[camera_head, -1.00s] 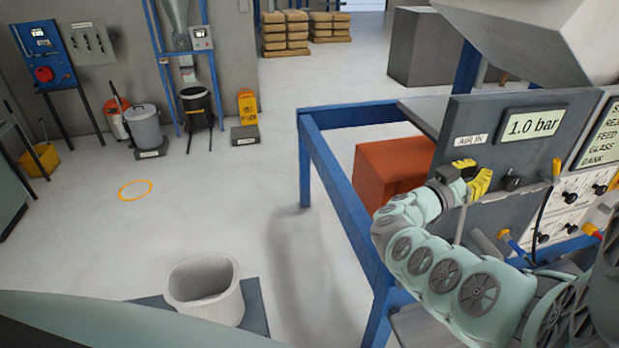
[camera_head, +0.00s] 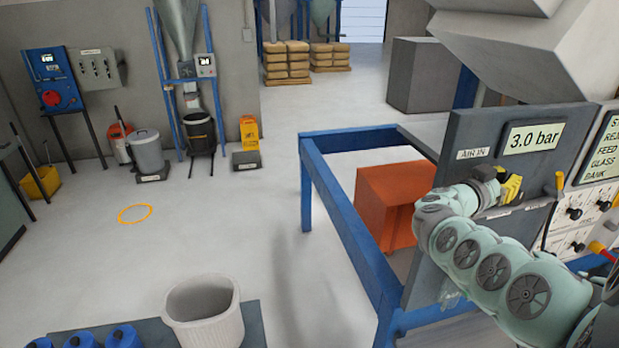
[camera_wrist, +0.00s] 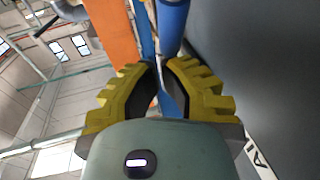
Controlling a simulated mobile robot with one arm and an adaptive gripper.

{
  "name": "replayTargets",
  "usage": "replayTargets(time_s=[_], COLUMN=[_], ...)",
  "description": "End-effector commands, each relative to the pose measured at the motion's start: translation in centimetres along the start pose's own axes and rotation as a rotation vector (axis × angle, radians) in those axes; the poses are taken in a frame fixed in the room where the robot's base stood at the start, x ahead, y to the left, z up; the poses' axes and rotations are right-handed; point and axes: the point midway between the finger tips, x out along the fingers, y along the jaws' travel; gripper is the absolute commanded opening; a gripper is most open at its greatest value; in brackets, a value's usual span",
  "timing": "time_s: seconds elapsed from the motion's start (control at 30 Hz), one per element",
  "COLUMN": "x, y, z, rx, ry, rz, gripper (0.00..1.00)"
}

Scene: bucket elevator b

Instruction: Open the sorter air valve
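The dark grey sorter panel (camera_head: 470,135) carries an "AIR IN" label (camera_head: 473,153) and a display (camera_head: 532,136) reading 3.0 bar. My gripper (camera_head: 517,187), with yellow fingers, is at the panel face, below the display and right of the label. In the wrist view my gripper (camera_wrist: 161,68) shows a narrow gap between its fingertips, with blue frame behind and nothing visibly held. The air valve's handle is not clearly visible; my gripper and arm cover that part of the panel. A yellow-tipped lever (camera_head: 560,184) stands at the panel's right edge.
A blue frame (camera_head: 345,215) runs left of the panel, with an orange box (camera_head: 388,203) behind it. A panel with black knobs (camera_head: 587,207) is at the right. A pale bucket (camera_head: 204,308) stands at the front.

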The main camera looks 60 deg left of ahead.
Motion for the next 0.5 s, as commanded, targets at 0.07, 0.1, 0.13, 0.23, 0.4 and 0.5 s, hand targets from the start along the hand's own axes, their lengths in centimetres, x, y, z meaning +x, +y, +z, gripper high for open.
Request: replayTargets(time_s=[0.07,0.1,0.13,0.23,0.4,0.5], x=[0.5,0.7,0.8,1.2,1.6,1.7], y=[0.1,0.1,0.2,0.2,0.3,0.4], z=[0.4,0.5,0.6,0.6,0.8,0.9], rx=[-0.001,0.000,0.000,0.001,0.001,0.001], ry=[0.001,0.000,0.000,0.001,0.000,-0.001], rz=[0.000,0.000,0.000,0.000,0.000,0.001], gripper=[0.00,0.00,0.00,0.00,0.00,0.00])
